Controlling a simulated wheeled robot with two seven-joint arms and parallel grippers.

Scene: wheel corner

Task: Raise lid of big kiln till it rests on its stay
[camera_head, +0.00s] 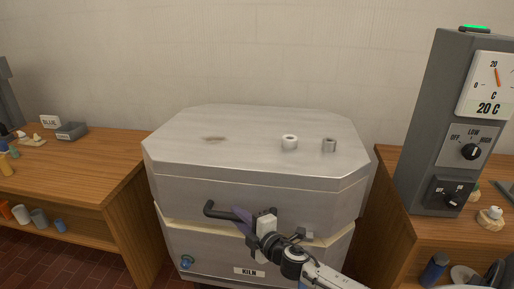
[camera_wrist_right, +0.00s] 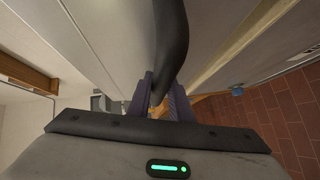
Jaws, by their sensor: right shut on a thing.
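The big kiln (camera_head: 200,250) is a grey box with a KILN plate, in the middle of the head view. Its thick eight-sided lid (camera_head: 240,172) lies almost level, and a cream band shows between lid and body. I cannot tell whether the lid is lifted a little. A dark bar handle (camera_head: 218,211) is on the lid's front. My right gripper (camera_head: 243,218) is shut on this handle; the dark handle (camera_wrist_right: 171,40) also runs between its purple fingers in the right wrist view. The stay cannot be made out. My left gripper is not in view.
A grey control box (camera_head: 425,140) reading 20 C stands on the right wooden bench (camera_head: 400,232). A left bench (camera_head: 100,165) holds small pots. The wall behind the kiln is bare.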

